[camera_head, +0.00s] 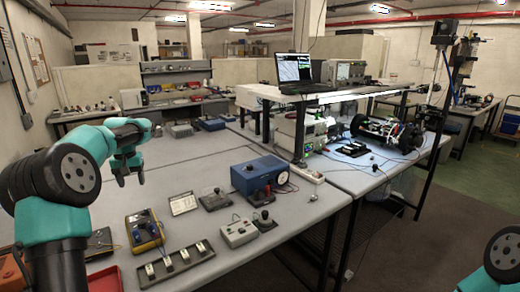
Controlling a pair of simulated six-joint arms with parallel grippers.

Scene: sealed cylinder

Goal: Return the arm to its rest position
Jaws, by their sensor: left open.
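My left arm comes in from the left, teal and dark grey, bent over the table. Its gripper (130,178) points down above the grey tabletop, with its two fingers apart and nothing between them. It hangs clear of the devices on the table. Of my right arm only a teal and dark link (502,258) shows in the bottom right corner; its gripper is out of the picture. No cylinder can be made out.
On the grey table (200,155) are a blue box (252,176), a yellow multimeter (144,232), a grey switch box (238,232) and a terminal strip (178,262). A shelf with a laptop (298,72) stands behind. The tabletop beyond my left gripper is mostly bare.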

